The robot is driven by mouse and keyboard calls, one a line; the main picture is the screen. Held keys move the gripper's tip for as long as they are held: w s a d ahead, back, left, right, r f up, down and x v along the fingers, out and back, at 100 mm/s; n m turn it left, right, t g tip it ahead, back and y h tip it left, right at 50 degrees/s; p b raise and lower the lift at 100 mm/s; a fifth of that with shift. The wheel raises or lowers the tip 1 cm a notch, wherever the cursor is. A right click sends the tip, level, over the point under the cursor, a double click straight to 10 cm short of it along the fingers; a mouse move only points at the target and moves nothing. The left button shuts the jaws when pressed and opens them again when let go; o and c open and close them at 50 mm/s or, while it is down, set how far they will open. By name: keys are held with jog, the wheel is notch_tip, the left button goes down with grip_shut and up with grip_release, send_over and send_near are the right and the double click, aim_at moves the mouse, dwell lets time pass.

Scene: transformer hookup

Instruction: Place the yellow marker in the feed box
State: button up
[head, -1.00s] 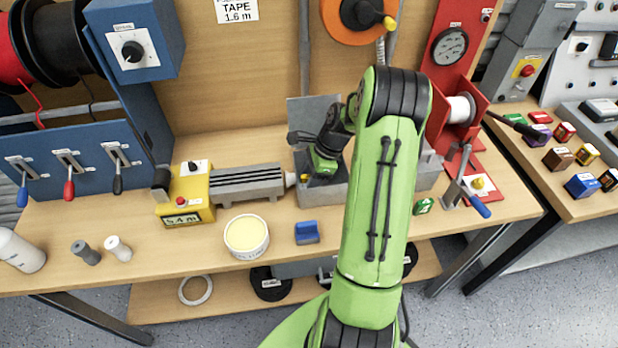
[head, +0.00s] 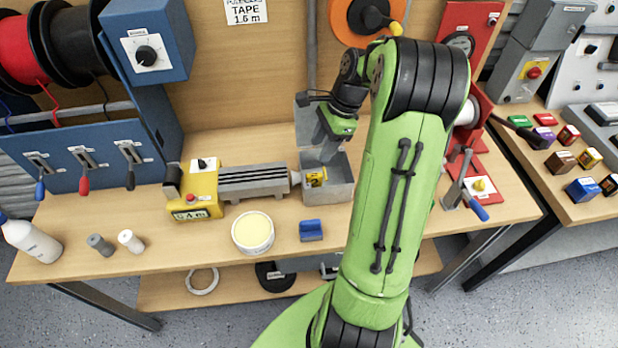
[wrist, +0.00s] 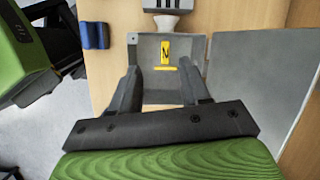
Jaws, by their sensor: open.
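The yellow marker (head: 316,176), a small piece with a dark letter on it, is inside the grey feed box (head: 341,190), near its left wall. In the wrist view the marker (wrist: 166,50) shows inside the box (wrist: 147,45), close to the wall with the white spout. My gripper (head: 326,150) is above the box. In the wrist view its fingers (wrist: 162,82) are spread, with nothing between them, and apart from the marker.
A grey vise-like unit (head: 252,181) and a yellow meter box (head: 195,190) stand left of the feed box. A blue block (head: 310,230) and a tub (head: 253,233) are in front. The box's open lid (wrist: 255,75) shows in the wrist view.

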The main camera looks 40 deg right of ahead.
jog(key=s+a+r+n+h, duration=0.1)
jog(key=s+a+r+n, duration=0.1)
jog(key=a+r+n, duration=0.45)
jog(key=s+a+r+n+h, duration=0.2)
jog(key=a+r+n, duration=0.15)
jog(key=a, duration=0.55)
jog(key=s+a+r+n+t, duration=0.1)
jog(key=s+a+n+t, duration=0.2)
jog(key=s+a+n, duration=0.3)
jog(key=s+n, duration=0.5)
jog(key=s, duration=0.2)
jog(key=shift+a+r+n+t, duration=0.15)
jog(key=shift+a+n+t, duration=0.15)
jog(key=shift+a+n, duration=0.1)
